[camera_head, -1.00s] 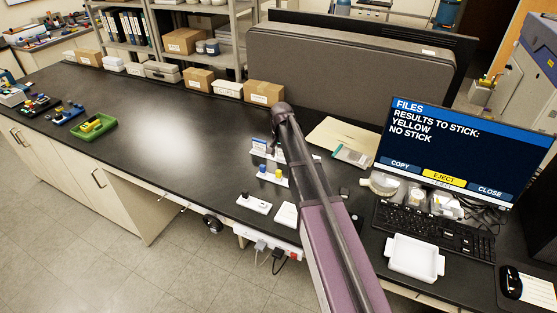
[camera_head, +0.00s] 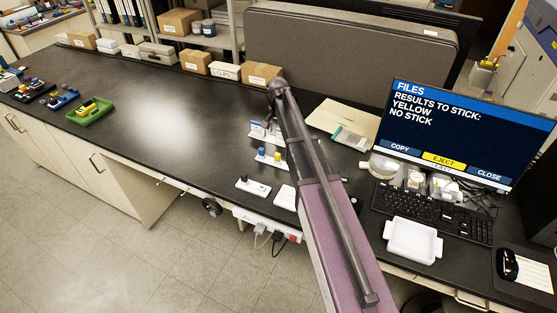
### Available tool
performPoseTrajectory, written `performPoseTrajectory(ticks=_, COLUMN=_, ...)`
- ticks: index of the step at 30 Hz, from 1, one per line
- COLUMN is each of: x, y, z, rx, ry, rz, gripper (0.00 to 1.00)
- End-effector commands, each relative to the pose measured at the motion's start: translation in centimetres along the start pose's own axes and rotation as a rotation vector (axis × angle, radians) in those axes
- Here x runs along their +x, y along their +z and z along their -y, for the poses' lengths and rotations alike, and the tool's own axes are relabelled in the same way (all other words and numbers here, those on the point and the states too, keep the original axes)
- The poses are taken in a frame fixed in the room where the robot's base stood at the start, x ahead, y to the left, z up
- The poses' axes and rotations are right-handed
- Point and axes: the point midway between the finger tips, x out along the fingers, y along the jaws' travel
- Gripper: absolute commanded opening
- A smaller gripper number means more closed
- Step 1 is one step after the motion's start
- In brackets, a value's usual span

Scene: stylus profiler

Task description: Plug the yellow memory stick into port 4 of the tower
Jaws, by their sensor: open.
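A small white holder (camera_head: 271,160) on the black bench carries an upright yellow piece (camera_head: 277,157), which looks like the yellow memory stick, beside a blue one (camera_head: 262,152). My gripper (camera_head: 269,120) hangs at the far end of my purple arm, mostly hidden by it, just behind the holder and close to a small white labelled stand (camera_head: 258,131). I see nothing held, but the fingers are too small to make out. I cannot pick out the tower or its port numbers. The monitor (camera_head: 455,130) reads "RESULTS TO STICK: YELLOW" and "NO STICK".
A white plate with a black knob (camera_head: 253,186) lies near the bench's front edge. A white tray (camera_head: 412,240) and keyboard (camera_head: 455,213) are at right. A green tray (camera_head: 83,118) is at far left. Boxes and a grey partition stand behind. The bench's left-middle is clear.

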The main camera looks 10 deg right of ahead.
Motion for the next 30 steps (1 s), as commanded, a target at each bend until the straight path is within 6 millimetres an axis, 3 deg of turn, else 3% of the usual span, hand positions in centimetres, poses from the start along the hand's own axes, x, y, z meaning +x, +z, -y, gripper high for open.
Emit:
performPoseTrajectory(ticks=21, x=6.1, y=-0.1, z=-0.1, rx=0.002, ry=0.0, rz=0.0, gripper=0.74)
performPoseTrajectory(ticks=30, x=7.1, y=-0.1, z=-0.2, rx=0.002, ry=0.0, rz=0.0, gripper=0.74)
